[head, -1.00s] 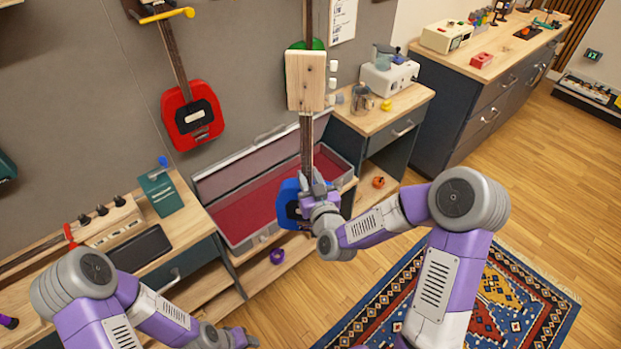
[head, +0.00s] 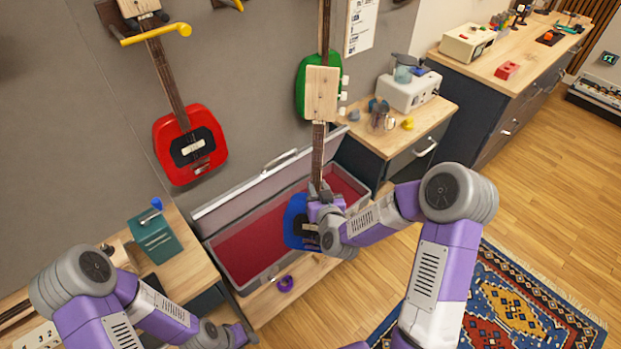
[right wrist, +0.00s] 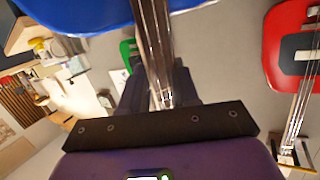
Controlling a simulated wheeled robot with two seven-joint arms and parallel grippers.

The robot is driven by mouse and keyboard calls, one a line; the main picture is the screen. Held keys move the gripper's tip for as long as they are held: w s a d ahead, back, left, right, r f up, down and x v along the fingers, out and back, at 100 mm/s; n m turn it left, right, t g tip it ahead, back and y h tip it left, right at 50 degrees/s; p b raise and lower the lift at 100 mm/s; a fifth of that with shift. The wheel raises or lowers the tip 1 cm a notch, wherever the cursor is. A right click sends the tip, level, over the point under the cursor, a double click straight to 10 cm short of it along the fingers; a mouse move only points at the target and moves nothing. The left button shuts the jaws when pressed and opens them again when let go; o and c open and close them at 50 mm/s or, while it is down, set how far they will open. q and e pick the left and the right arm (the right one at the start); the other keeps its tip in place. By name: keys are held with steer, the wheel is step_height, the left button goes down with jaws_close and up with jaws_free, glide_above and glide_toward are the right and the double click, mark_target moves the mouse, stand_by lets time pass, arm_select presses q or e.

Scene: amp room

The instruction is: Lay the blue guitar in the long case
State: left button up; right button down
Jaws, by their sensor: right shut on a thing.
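The blue guitar (head: 297,222) hangs upright, body down and pale wooden headstock (head: 321,93) up. My right gripper (head: 322,197) is shut on its neck just above the body. The neck also shows between the fingers in the right wrist view (right wrist: 152,45), with the blue body (right wrist: 80,12) along the top edge. The long case (head: 248,256) lies open behind the guitar, red-lined, with its lid raised against the wall side. The guitar body covers part of the case; I cannot tell whether they touch. My left gripper (head: 240,338) is low at the bottom edge, its fingers unclear.
A red guitar (head: 190,147) and a green guitar (head: 309,88) hang on the wall. A yellow hook (head: 155,34) juts out. A side table (head: 440,112) stands right of the case. A purple ring (head: 286,284) lies in front of it. Open floor and a patterned rug (head: 510,300) are at right.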

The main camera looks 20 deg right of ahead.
steer(key=s+d+f+m+g+b, duration=0.1)
steer(key=f+g, duration=0.1)
steer(key=f, duration=0.2)
steer(key=s+d+f+m+g+b, duration=0.1)
steer(key=f+m+g, duration=0.1)
steer(key=f, duration=0.3)
steer(key=s+d+f+m+g+b, duration=0.1)
steer(key=d+f+g, duration=0.1)
steer(key=f, duration=0.3)
steer(key=shift+f+m, duration=0.15)
steer(key=shift+m, duration=0.15)
steer(key=shift+s+a+f+m+g+y+b, duration=0.15)
steer(key=shift+s+f+m+g+y+b, duration=0.35)
steer(key=shift+f+m+g, duration=1.05)
steer(key=shift+s+a+f+m+g+y+b, duration=0.2)
steer(key=shift+s+f+m+y+b, duration=0.45)
steer(key=shift+f, duration=1.8)
steer(key=shift+s+a+f+m+g+y+b, duration=0.1)
steer(key=shift+s+f+m+g+y+b, duration=0.3)
steer(key=shift+f+m+g, duration=1.2)
steer(key=shift+f+n+t, duration=0.3)
steer(key=shift+f+t, duration=0.1)
steer(key=shift+t, duration=0.25)
steer(key=shift+r, duration=0.1)
